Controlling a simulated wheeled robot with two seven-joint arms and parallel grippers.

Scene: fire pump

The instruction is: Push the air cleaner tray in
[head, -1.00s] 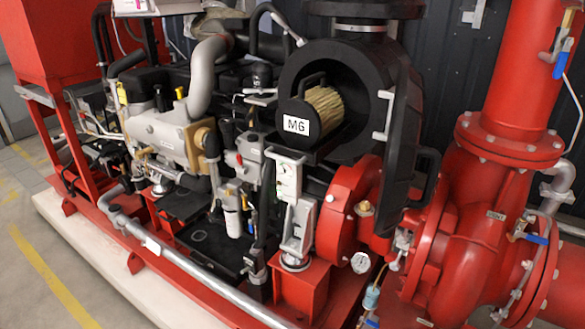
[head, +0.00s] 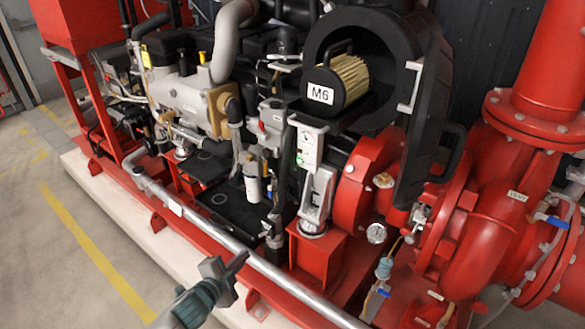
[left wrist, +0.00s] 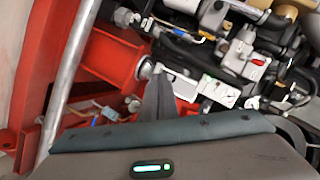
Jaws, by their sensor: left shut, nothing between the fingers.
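The air cleaner is a round black housing (head: 395,45) with its black door swung open to the right in the head view. Its tray (head: 322,118) sticks out at the front, carrying a tan pleated filter (head: 350,76) with a black end cap, a handle and a label that seems to read M6. My left gripper (head: 238,262) is low in the head view, in front of the silver pipe and well below and left of the tray. It is shut and empty; its dark fingers (left wrist: 157,98) also show in the left wrist view. My right gripper is not in view.
A long silver pipe (head: 260,265) runs along the front of the red base. A grey bracket and gauge box (head: 312,150) stand below the tray. Red pump pipes (head: 500,200) fill the right side. The floor at the left is clear.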

